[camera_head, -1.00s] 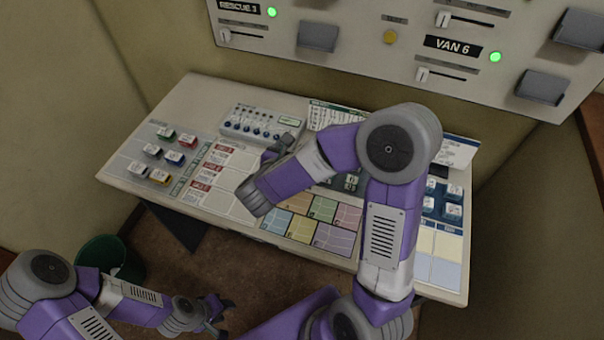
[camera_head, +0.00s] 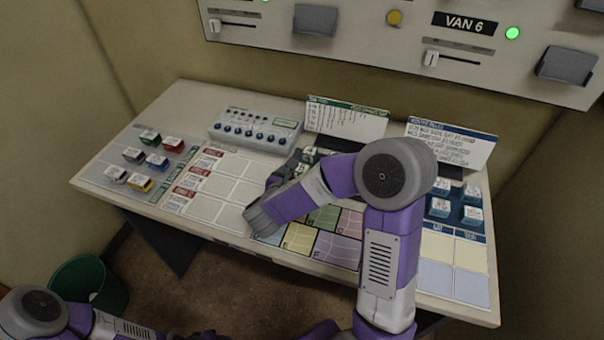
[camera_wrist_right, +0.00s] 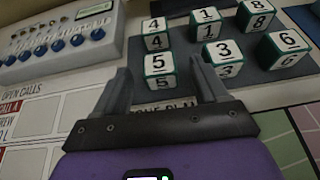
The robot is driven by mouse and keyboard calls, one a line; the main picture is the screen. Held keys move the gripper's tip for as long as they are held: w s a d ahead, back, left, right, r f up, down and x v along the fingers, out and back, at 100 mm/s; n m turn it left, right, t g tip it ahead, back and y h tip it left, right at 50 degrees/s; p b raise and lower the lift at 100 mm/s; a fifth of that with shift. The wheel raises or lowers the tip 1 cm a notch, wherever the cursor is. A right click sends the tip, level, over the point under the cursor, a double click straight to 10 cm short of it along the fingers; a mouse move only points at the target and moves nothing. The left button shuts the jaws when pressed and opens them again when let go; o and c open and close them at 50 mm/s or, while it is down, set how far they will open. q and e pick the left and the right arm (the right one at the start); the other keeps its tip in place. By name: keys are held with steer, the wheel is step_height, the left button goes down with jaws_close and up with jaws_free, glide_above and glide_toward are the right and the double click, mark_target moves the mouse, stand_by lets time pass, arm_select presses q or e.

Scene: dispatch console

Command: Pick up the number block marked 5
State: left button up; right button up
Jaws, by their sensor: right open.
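The block's number cannot be read there. My left gripper is out of view; only its arm shows at the bottom left.
Blocks marked 3 (camera_wrist_right: 222,52), 4 (camera_wrist_right: 155,28), 1 (camera_wrist_right: 208,22), 8 (camera_wrist_right: 257,14) and 6 (camera_wrist_right: 288,45) stand close by. A knob panel (camera_head: 255,131) is behind to the left. Coloured blocks (camera_head: 140,160) are far left, blue ones (camera_head: 455,205) right.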

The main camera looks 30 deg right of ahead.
mark_target(301, 169)
steer(key=x, duration=0.3)
steer(key=shift+f, duration=0.25)
steer(key=shift+c, duration=0.3)
steer(key=c, duration=1)
steer(key=shift+r, duration=0.1)
